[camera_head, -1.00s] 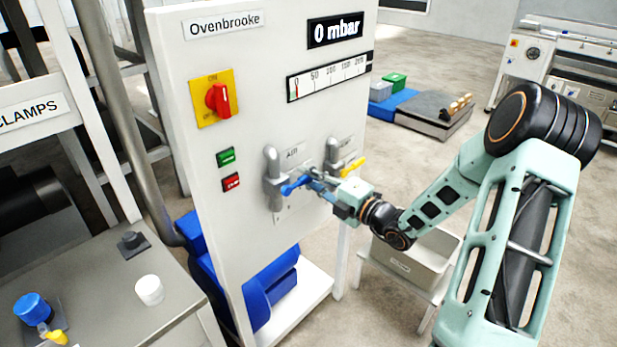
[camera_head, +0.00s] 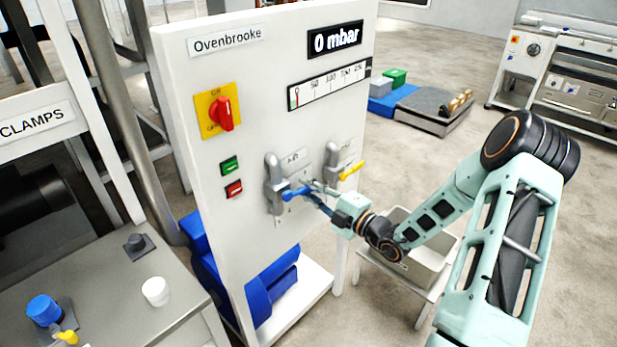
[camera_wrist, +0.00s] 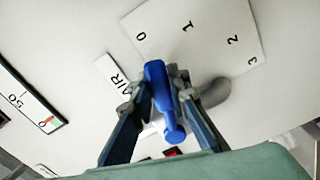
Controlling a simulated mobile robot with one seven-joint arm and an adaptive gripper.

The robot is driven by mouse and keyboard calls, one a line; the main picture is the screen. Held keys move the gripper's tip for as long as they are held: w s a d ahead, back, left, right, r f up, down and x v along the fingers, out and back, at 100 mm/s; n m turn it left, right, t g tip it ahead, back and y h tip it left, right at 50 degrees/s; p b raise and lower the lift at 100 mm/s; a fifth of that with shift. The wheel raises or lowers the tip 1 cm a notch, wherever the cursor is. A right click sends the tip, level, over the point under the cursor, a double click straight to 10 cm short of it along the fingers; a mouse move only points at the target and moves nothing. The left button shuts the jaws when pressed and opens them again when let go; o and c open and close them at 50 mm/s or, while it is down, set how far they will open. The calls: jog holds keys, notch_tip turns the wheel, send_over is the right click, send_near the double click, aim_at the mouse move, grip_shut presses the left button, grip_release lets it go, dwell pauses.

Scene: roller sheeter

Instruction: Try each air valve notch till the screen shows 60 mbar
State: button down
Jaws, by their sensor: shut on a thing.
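The air valve (camera_head: 274,183) is a grey pipe fitting with a blue lever, on the front of the white panel. My gripper (camera_head: 305,191) is shut on the blue lever (camera_wrist: 159,95), with one finger on each side of it in the wrist view. The notch plate (camera_wrist: 198,38) behind it is marked 0, 1, 2 and 3. The lever's upper end lies nearest the 0 side, but I cannot tell its exact notch. The screen (camera_head: 335,39) reads 0 mbar. The bar gauge (camera_head: 329,85) below it stands near 0.
A second valve with a yellow lever (camera_head: 351,170) is close to the right of my gripper. A red rotary switch (camera_head: 221,113) and green (camera_head: 230,165) and red (camera_head: 234,188) buttons are on the panel's left. A grey bin (camera_head: 424,262) stands below my arm.

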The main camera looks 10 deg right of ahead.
jog(key=shift+s+a+f+m+p, duration=0.1)
jog(key=shift+a+f+m+p, duration=0.05)
jog(key=shift+f+m+p, duration=0.4)
jog(key=shift+s+a+f+m+p, duration=0.1)
jog(key=shift+f+m+p, duration=0.15)
jog(key=shift+m+p, duration=0.35)
jog(key=shift+m, duration=0.25)
jog(key=c, duration=1.8)
grip_release()
jog(key=v, duration=1.2)
jog(key=shift+a, duration=0.1)
